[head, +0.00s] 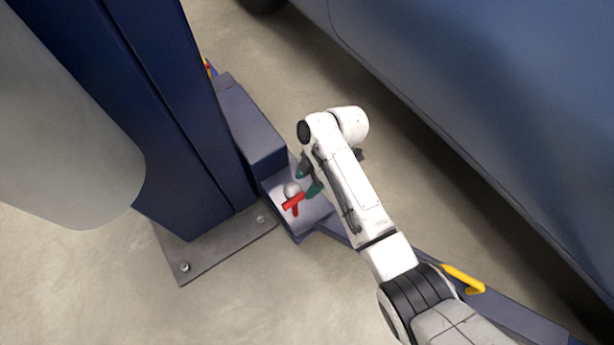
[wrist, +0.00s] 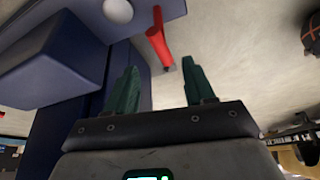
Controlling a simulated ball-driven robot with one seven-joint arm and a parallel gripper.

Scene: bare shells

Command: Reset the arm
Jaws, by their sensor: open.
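My white arm reaches from the lower right in the head view, bent at the elbow. My gripper (head: 309,180) has dark green fingers, and in the wrist view (wrist: 160,82) they stand apart with nothing between them. A red T-shaped handle (head: 295,203) and a pale ball (head: 291,189) sit on the blue bracket at the foot of the post, just beside my fingertips in the picture. The wrist view shows the red piece (wrist: 160,44) and the ball (wrist: 118,10) beyond the fingers. I cannot tell whether a finger touches the red handle.
A dark blue post (head: 170,100) stands on a bolted floor plate (head: 205,252). A blue block (head: 250,128) adjoins it. A large blue car-like panel (head: 480,90) fills the right side. A blue beam with a yellow lever (head: 463,278) runs low right. Bare floor (head: 90,290) lies lower left.

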